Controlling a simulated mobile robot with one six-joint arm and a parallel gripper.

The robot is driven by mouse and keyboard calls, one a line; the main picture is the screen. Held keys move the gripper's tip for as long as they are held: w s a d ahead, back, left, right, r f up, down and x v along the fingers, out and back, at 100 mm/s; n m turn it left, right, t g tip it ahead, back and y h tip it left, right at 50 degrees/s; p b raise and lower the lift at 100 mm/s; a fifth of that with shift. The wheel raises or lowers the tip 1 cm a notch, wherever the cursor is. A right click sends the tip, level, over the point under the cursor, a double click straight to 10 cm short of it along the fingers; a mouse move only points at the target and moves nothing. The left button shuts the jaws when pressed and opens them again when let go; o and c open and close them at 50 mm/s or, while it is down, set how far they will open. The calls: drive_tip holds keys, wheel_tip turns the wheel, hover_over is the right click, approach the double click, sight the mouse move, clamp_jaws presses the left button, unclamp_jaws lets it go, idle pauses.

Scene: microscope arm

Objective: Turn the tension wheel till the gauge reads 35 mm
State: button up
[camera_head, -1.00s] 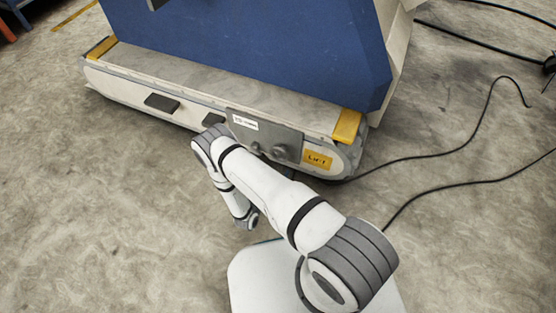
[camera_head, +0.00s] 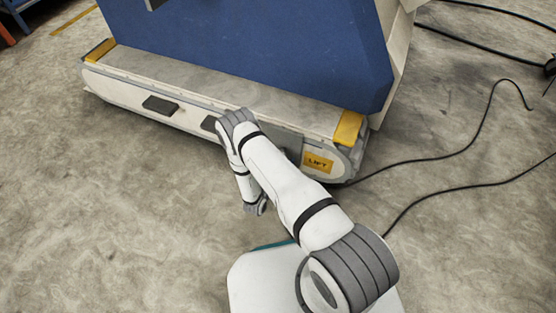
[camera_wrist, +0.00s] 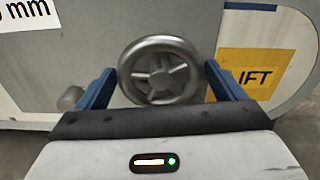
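The tension wheel (camera_wrist: 160,70), a grey metal handwheel with several spokes, sits on the side panel of the machine base in the wrist view. My gripper (camera_wrist: 159,82) is open, with one blue finger on each side of the wheel. I cannot tell whether the fingers touch the rim. A white label ending in "mm" (camera_wrist: 25,12) shows at the upper left, but its reading is cut off. In the head view my arm hides the wheel and the label.
A yellow LIFT label (camera_head: 318,162) is right of the wheel; it also shows in the wrist view (camera_wrist: 255,68). A small grey knob (camera_wrist: 70,98) sits left of the wheel. The long base (camera_head: 190,82) carries a blue body (camera_head: 270,45). Black cables (camera_head: 440,155) lie on the floor at right.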

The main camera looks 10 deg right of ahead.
drive_tip(key=c, duration=0.7)
drive_tip(key=n+b, duration=0.2)
drive_tip(key=n, duration=1)
drive_tip(key=n+b, duration=0.2)
drive_tip(key=n, duration=0.9)
drive_tip(key=shift+w+a+f+n, duration=0.1)
drive_tip(key=shift+a+n, duration=0.1)
drive_tip(key=shift+n, duration=0.2)
drive_tip(key=o, duration=1)
drive_tip(key=shift+d, duration=0.1)
drive_tip(key=shift+c, duration=0.2)
